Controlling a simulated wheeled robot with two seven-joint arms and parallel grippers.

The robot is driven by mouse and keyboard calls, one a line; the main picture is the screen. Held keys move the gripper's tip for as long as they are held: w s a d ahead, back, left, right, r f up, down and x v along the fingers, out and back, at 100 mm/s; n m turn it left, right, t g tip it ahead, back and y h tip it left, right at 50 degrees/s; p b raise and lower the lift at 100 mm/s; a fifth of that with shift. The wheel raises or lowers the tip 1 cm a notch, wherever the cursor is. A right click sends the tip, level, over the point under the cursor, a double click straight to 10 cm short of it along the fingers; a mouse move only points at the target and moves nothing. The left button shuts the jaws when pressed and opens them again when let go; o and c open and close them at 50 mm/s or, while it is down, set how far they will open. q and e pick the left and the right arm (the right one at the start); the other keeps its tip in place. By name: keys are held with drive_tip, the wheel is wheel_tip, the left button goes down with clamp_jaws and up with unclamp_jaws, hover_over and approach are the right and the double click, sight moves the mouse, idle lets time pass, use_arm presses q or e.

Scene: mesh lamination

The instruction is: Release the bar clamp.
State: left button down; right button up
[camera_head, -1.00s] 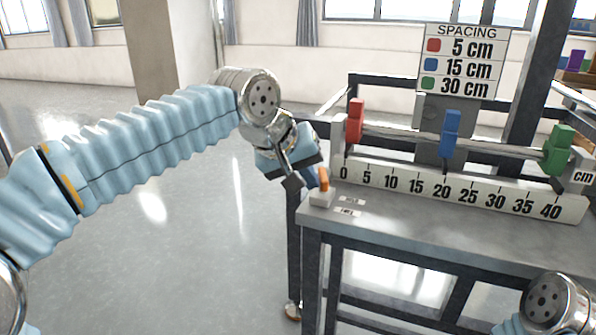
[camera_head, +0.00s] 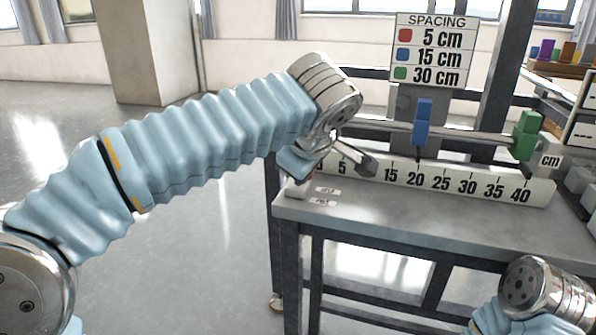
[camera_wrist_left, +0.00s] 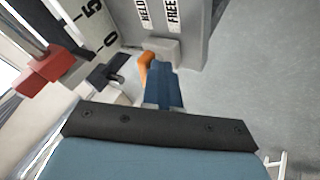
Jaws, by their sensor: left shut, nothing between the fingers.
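The bar clamp's orange lever (camera_wrist_left: 145,66) stands on a white block (camera_wrist_left: 166,48) near the bench's left corner. In the left wrist view the lever rises beside the blue fingers of my left gripper (camera_wrist_left: 162,82). The fingers are shut with nothing between them; I cannot tell whether they touch the lever. In the head view my left gripper (camera_head: 303,165) is over this corner and hides the lever. The HELD label (camera_wrist_left: 144,11) and FREE label (camera_wrist_left: 173,14) lie beside the white block. My right arm shows at the lower right, its gripper out of view.
A rail above the white ruler (camera_head: 455,183) carries a blue block (camera_head: 423,122) and a green block (camera_head: 525,136). A red block (camera_wrist_left: 48,72) shows in the wrist view. The spacing sign (camera_head: 432,50) stands behind. The bench top (camera_head: 420,220) is clear in front.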

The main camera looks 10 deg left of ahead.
use_arm(q)
drive_tip(key=shift+w+d, duration=0.1)
drive_tip(key=shift+d, duration=0.35)
idle(0.5)
